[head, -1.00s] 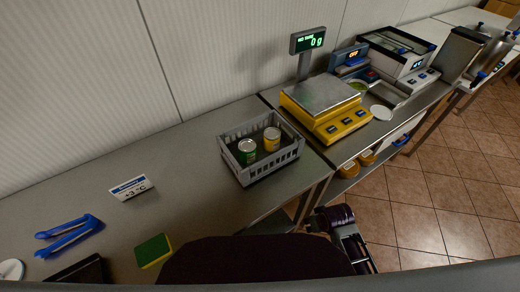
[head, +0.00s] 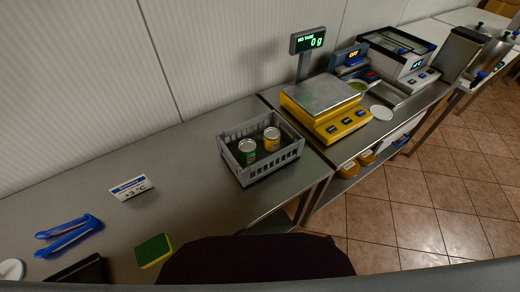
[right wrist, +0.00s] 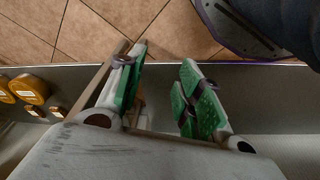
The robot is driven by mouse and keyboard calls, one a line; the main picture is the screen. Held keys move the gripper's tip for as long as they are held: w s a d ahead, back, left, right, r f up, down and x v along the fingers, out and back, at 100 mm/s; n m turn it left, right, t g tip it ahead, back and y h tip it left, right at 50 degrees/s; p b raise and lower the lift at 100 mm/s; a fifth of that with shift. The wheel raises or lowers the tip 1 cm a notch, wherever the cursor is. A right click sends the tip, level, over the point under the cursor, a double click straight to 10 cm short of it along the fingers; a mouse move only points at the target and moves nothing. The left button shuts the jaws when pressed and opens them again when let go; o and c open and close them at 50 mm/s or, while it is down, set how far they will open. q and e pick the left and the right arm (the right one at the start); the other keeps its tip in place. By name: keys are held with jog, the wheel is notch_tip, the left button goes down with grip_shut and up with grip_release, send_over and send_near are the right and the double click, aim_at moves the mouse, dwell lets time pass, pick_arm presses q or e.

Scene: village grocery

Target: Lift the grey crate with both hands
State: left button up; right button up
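The grey crate (head: 274,168) stands on the metal counter in the head view, near the counter's right end. It has slatted walls and holds a green can (head: 247,151) and a yellow can (head: 271,138), both upright. Neither gripper touches it in the head view, where no gripper shows. My right gripper (right wrist: 163,85) shows in the right wrist view with its two green-padded fingers apart and nothing between them. The crate is not in that view. My left gripper is in neither current view.
A yellow scale (head: 325,108) stands right of the crate. A blue tongs-like item (head: 68,234), a price sign (head: 131,188) and a sponge (head: 153,251) lie to the left. Yellow-lidded jars (right wrist: 29,88) are on a lower shelf.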

jog(key=s+d+f, duration=0.2)
jog(key=s+f, duration=0.7)
jog(key=s, duration=0.2)
jog(key=s+d+f+g, duration=0.1)
jog(key=s+d+f, duration=0.1)
jog(key=s+f, duration=0.7)
jog(key=shift+s+f, duration=0.4)
jog(key=shift+s, duration=0.55)
